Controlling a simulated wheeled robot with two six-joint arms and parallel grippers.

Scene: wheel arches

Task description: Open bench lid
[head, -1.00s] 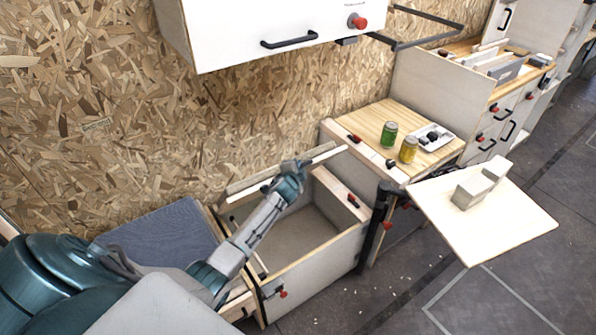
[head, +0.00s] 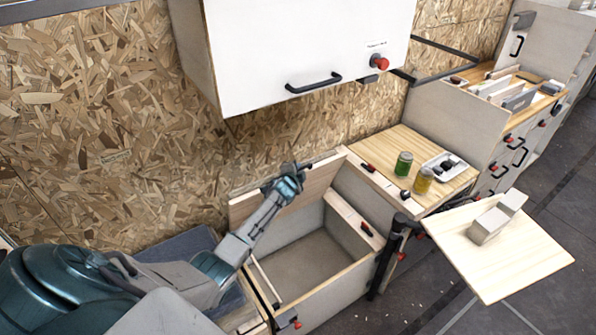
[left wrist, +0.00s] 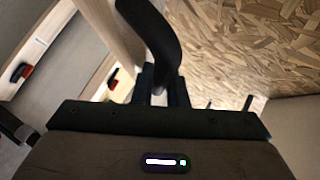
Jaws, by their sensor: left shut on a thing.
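The bench lid (head: 320,178) stands raised at the back of the open bench box (head: 335,287), its pale wooden face showing. My left gripper (head: 298,170) is at the lid's upper edge, about mid-length. In the left wrist view, my left gripper (left wrist: 160,88) is shut on a black curved handle (left wrist: 152,32) beside a pale wooden board edge (left wrist: 108,28). The handle is too small to make out in the head view. The box interior is visible and looks empty. My right gripper is not in view.
A white wall cabinet (head: 300,50) hangs above and behind the lid. To the right are a counter with a green can (head: 403,164), a yellow can (head: 423,181) and a tray (head: 447,167), and a board (head: 520,250) carrying grey blocks. A chipboard wall (head: 100,130) stands behind.

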